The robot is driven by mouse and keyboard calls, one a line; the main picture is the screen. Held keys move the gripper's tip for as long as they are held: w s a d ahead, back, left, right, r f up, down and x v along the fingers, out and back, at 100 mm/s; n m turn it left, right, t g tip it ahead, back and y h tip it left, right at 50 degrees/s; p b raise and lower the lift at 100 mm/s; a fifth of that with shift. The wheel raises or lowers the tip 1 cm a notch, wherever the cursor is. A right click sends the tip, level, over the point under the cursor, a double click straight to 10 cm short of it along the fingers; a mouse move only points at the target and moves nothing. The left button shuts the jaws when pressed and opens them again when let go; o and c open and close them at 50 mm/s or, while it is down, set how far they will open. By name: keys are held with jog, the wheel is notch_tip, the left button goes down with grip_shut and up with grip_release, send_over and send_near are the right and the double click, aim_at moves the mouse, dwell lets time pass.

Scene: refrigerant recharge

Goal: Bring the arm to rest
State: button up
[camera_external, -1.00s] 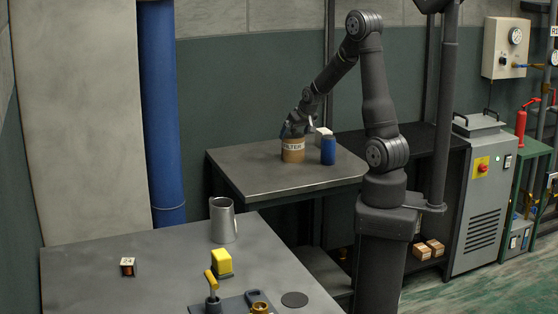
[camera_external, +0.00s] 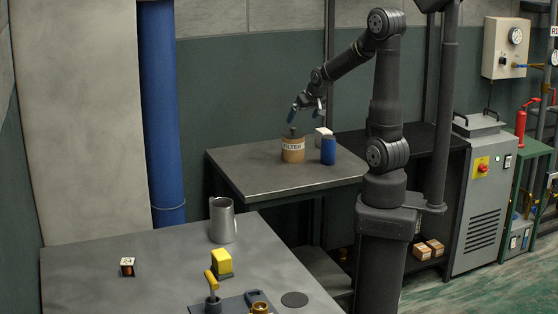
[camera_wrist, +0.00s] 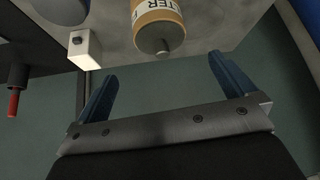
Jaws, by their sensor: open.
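My gripper (camera_external: 306,110) is open and empty in the air above the far table. In the wrist view its two blue fingers (camera_wrist: 168,92) stand wide apart with nothing between them. A tan filter canister (camera_external: 293,152) with a white "FILTER" label and a dark knob on top stands upright on that table, below and a little left of my gripper. It also shows in the wrist view (camera_wrist: 157,22), beyond the fingers and apart from them.
The far table (camera_external: 240,168) also holds a blue cylinder (camera_external: 328,151) and a white block (camera_external: 322,134). The near table (camera_external: 90,260) carries a metal cup (camera_external: 222,220), a yellow block (camera_external: 222,262) and a small dark-red item (camera_external: 127,267). A blue pipe (camera_external: 162,100) stands behind.

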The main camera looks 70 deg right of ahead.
aim_at(295, 132)
jog(key=x, duration=1.2)
jog(key=shift+f, duration=0.2)
jog(key=shift+r, duration=0.1)
jog(key=shift+r, duration=0.15)
